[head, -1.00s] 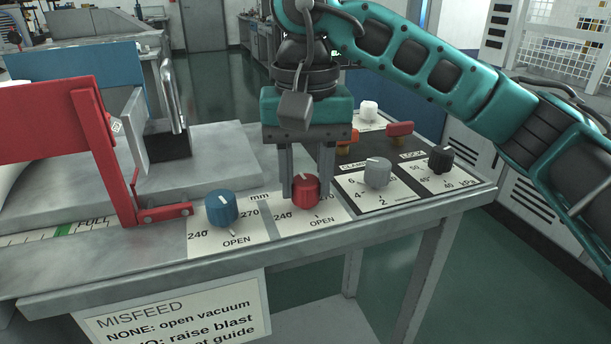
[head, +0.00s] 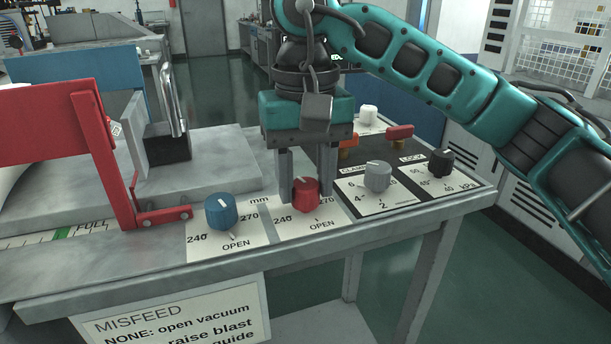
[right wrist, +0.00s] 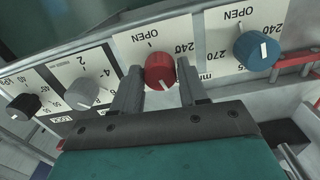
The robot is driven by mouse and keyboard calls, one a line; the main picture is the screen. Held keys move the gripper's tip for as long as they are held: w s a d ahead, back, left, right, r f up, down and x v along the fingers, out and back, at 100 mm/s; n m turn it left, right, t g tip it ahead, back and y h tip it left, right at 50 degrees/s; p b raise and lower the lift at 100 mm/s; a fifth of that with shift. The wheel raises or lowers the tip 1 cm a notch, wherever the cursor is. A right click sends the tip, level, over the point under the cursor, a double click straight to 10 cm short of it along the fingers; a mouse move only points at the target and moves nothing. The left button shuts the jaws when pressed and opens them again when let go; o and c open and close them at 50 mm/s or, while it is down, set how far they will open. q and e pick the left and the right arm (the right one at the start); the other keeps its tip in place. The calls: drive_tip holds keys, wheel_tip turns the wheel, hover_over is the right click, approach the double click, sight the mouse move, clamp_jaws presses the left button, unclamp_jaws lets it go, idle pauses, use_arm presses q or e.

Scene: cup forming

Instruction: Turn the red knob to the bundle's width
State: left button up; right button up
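The red knob (head: 306,194) sits on a white dial plate (head: 322,224) marked 240, 270 and OPEN, on the front ledge of the machine. It has a pale pointer line, which points away from the OPEN side in the right wrist view. My right gripper (head: 305,193) comes down from above with one finger on each side of the red knob. In the right wrist view, the red knob (right wrist: 160,70) lies between the two fingertips, with a narrow gap showing on each side. The right gripper looks open. My left gripper is not in view.
A blue knob (head: 221,211) with a similar dial stands to the left. A grey knob (head: 377,177) and a black knob (head: 440,162) stand to the right. A red guide frame (head: 115,150) rises at the left. Small red and white controls sit behind the grey knob.

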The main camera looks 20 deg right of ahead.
sight(306, 183)
drive_tip(key=o, duration=0.3)
drive_tip(key=shift+o, duration=0.2)
wheel_tip(306, 183, up, 13)
drive_tip(key=p, duration=0.4)
drive_tip(key=shift+f, duration=0.1)
drive_tip(key=shift+s, duration=0.1)
